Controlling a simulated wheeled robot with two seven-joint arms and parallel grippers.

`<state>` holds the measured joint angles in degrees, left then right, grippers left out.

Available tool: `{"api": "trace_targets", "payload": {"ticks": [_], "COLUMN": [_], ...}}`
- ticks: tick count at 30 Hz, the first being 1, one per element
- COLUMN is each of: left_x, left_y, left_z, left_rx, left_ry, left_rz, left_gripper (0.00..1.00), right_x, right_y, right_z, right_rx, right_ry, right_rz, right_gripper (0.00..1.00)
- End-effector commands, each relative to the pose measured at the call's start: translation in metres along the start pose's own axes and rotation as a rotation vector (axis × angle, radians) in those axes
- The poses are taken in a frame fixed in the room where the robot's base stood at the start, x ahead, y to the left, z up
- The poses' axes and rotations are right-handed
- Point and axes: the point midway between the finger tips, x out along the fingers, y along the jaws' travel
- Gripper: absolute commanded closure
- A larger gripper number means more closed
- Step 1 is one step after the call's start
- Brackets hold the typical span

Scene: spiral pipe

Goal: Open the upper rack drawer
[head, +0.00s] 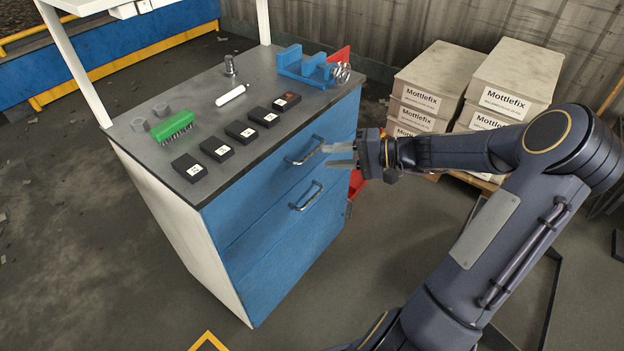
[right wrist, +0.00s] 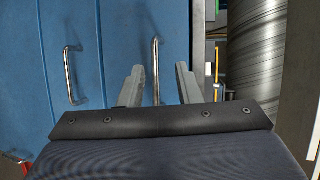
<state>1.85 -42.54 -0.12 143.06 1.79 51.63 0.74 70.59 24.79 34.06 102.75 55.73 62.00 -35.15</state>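The blue drawer rack (head: 272,223) stands in the middle of the head view under a grey top. Its upper drawer handle (head: 304,151) and lower drawer handle (head: 307,196) are metal bars. My right gripper (head: 332,156) is open, with its fingers pointing at the upper handle. In the right wrist view the upper handle (right wrist: 156,70) shows between the two fingers (right wrist: 160,85), apart from both. The lower handle (right wrist: 70,75) is to the left there. The upper drawer front looks flush with the cabinet. My left gripper is not in view.
Stacked Mottlefix boxes (head: 505,95) stand behind my right arm. The floor before the rack is clear.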

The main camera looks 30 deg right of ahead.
Motion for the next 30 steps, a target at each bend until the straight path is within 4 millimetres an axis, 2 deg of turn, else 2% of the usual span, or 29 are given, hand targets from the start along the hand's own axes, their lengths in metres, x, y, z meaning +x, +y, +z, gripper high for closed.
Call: {"api": "trace_targets", "payload": {"ticks": [1,5,18,23,30], "left_x": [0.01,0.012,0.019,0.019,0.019], "left_y": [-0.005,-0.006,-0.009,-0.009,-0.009], "left_z": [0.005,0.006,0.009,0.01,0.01], "left_rx": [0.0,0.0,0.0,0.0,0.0], "left_ry": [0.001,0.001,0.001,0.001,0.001], "left_rz": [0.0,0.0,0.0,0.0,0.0], "left_gripper": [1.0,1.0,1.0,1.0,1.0], "right_x": [-0.004,-0.005,0.058,0.067,0.067], "right_y": [0.015,0.018,0.013,0.012,0.012], "right_z": [-0.011,-0.022,-0.025,-0.026,-0.026], "right_rx": [0.015,0.023,0.024,0.024,0.024], "right_ry": [0.027,0.056,0.056,0.057,0.058], "right_rz": [-0.036,-0.077,-0.076,-0.073,-0.073], "right_gripper": [0.69,0.69,0.69,0.69,0.69]}}
